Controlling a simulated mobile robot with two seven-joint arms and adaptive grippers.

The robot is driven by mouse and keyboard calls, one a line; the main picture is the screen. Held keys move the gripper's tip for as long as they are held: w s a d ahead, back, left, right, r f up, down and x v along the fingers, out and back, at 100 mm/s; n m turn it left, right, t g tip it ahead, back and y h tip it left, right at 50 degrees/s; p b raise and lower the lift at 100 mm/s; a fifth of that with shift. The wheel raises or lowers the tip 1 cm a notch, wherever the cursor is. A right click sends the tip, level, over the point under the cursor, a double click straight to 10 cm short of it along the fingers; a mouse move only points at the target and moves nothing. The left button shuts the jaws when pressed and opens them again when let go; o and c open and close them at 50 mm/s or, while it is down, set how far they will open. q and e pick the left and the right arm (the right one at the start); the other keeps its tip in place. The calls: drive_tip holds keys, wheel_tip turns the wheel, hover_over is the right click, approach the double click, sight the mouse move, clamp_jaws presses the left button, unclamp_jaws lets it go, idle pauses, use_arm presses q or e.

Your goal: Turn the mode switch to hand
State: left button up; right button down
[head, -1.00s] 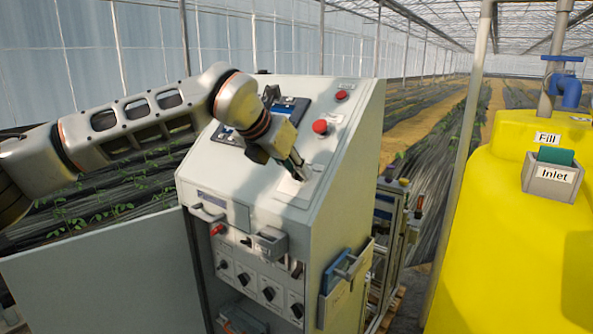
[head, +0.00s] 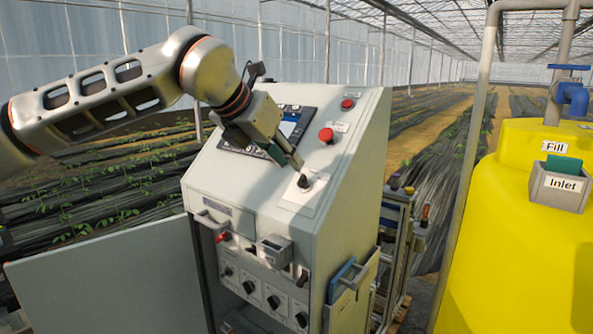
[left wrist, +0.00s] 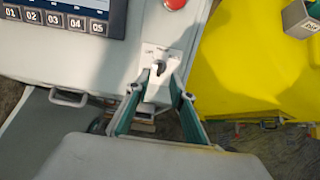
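The mode switch (head: 304,182) is a small black knob on a pale plate on the sloping top of the grey cabinet (head: 255,195). In the left wrist view the knob (left wrist: 158,68) shows on its white plate, with small labels above it that are too small to read surely. My left gripper (head: 288,160) is just above and left of the knob in the head view, apart from it. In the left wrist view its two fingers are spread, with the knob between their tips in the picture. They hold nothing. My right gripper is not in view.
A red button (head: 326,135) and a display panel (head: 290,122) are on the same sloping face. Below are several black knobs, a handle and an open door (head: 105,280). A yellow tank (head: 530,230) stands at the right.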

use_arm(q)
drive_tip(key=v, duration=0.3)
drive_tip(key=shift+s+a+r, duration=0.15)
drive_tip(key=shift+s+r, duration=0.1)
